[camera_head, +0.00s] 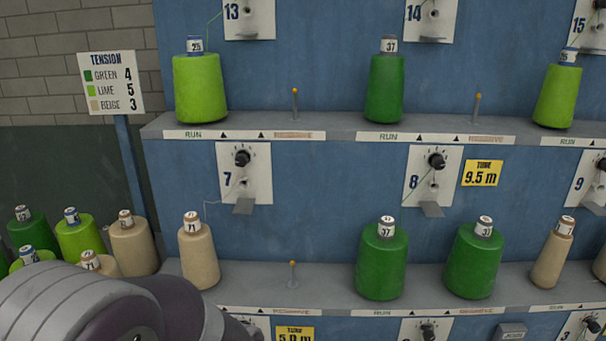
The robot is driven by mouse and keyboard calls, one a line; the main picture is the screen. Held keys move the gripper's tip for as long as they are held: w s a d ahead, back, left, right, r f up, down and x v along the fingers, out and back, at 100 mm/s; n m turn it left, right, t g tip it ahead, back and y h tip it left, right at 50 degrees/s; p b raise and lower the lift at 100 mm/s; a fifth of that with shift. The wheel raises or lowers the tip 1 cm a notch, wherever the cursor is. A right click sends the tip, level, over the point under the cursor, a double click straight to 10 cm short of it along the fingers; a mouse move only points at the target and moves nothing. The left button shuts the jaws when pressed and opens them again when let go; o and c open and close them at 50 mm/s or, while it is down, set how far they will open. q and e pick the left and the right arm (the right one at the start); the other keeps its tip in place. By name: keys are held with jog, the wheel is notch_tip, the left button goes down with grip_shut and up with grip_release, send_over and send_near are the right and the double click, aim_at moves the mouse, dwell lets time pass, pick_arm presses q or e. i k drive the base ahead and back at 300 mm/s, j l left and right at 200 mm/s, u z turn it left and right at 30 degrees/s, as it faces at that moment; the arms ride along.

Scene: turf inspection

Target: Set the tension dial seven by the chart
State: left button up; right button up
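The tension chart (111,83) on a post at the left reads green 4, lime 5, beige 3. Tension dial seven (242,158) is a black knob on a white plate (257,178) marked 7, on the blue panel; its pointer setting is too small to read. A beige cone (199,255) labelled 71 stands on the run side of the shelf below, and a thin thread rises from its top toward the plate. An arm of mine fills the lower left, but its gripper does not show. My other gripper is not in view either.
Dial eight (436,160) is on the plate to the right, above two green cones (382,262) (474,262). An empty peg (292,274) stands on the reserve side below seven. Several loose cones (133,245) stand at the lower left. The upper shelf (340,124) juts out above.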

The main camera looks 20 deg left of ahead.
aim_at(241, 160)
jog(key=u, duration=1.25)
